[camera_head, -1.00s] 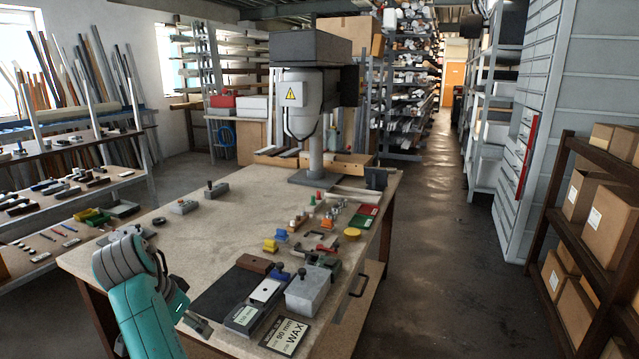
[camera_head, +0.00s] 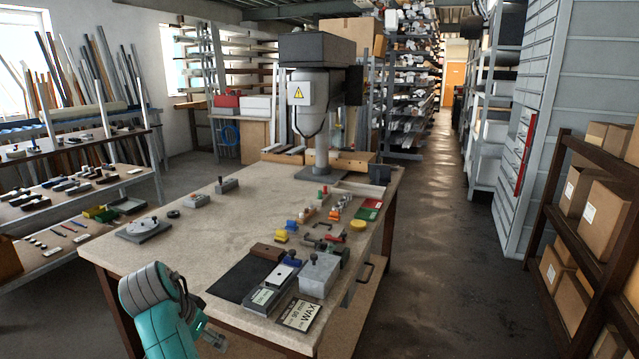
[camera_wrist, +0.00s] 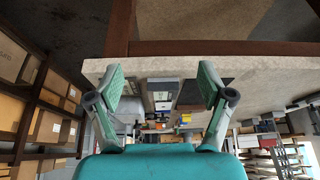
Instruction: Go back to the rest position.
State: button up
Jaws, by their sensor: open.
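My gripper (camera_head: 213,338) is beside the near edge of the workbench (camera_head: 215,225), low at the bottom of the head view, with my teal arm folded at the lower left. In the wrist view my gripper (camera_wrist: 162,88) shows its two fingers spread wide, with nothing between them. The bench edge and the items on its top show behind the fingers. No task object is held.
On the bench are a dark mat (camera_head: 240,280), a grey metal block (camera_head: 319,275), a WAX label (camera_head: 301,314), and a drill press (camera_head: 318,100). Shelves with cartons (camera_head: 592,205) stand at right. The aisle floor (camera_head: 445,230) is clear.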

jog(key=s+d+f+n+t+y, duration=0.1)
jog(key=s+d+f, duration=0.1)
jog(key=d+f, duration=0.75)
jog(key=s+d+f+n+t, duration=0.1)
jog(key=d+f, duration=0.5)
jog(key=f, duration=0.7)
jog(key=s+d+f+n+t+y, duration=0.2)
jog(key=s+d+f, duration=0.8)
jog(key=s+d, duration=0.35)
jog(key=s+d+r+t, duration=0.1)
jog(key=s+d+r, duration=0.15)
jog(key=s, duration=0.45)
jog(key=s+d+r+t, duration=0.1)
jog(key=s+d, duration=0.3)
jog(key=s, duration=0.2)
jog(key=s+d+r+t, duration=0.1)
jog(key=s+d+r, duration=0.1)
jog(key=s+d, duration=0.35)
jog(key=s+d+r+t+h, duration=0.1)
jog(key=s+d+r+t, duration=0.1)
jog(key=s+r, duration=1.3)
notch_tip(320, 180, up, 3)
jog(key=shift+s+f+t, duration=0.15)
jog(key=shift+t, duration=0.45)
